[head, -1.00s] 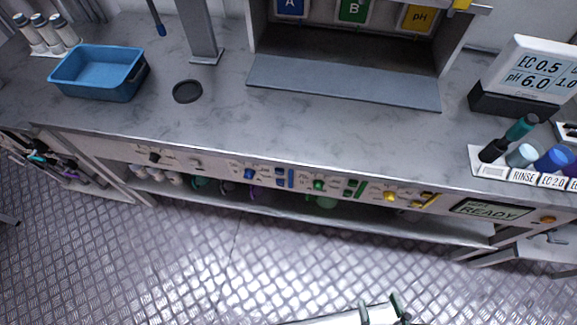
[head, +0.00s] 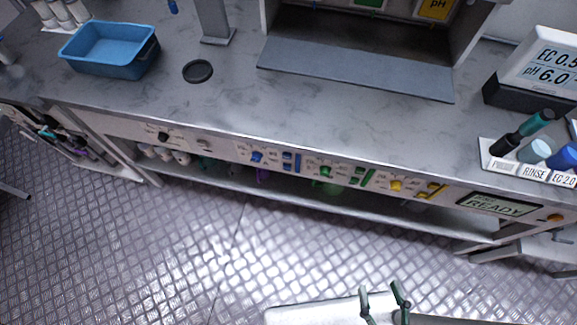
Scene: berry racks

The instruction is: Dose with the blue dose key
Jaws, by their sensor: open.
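The blue dose key (head: 257,157) is a small blue knob on the front panel below the counter edge, with blue bars (head: 291,162) just right of it. A green knob (head: 326,172) and a yellow knob (head: 396,186) sit farther right on the same panel. A display reading READY (head: 498,205) is at the panel's right end. My gripper (head: 384,291) is at the bottom of the head view, over the floor, well below and right of the blue key. Its two fingers are apart with nothing between them.
A blue tub (head: 108,47) stands at the counter's back left, beside a black disc (head: 198,71). A grey ledge (head: 355,70) fronts the dosing bay. A holder with pens and cups (head: 521,168) is at right. The floor (head: 190,245) before the panel is clear.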

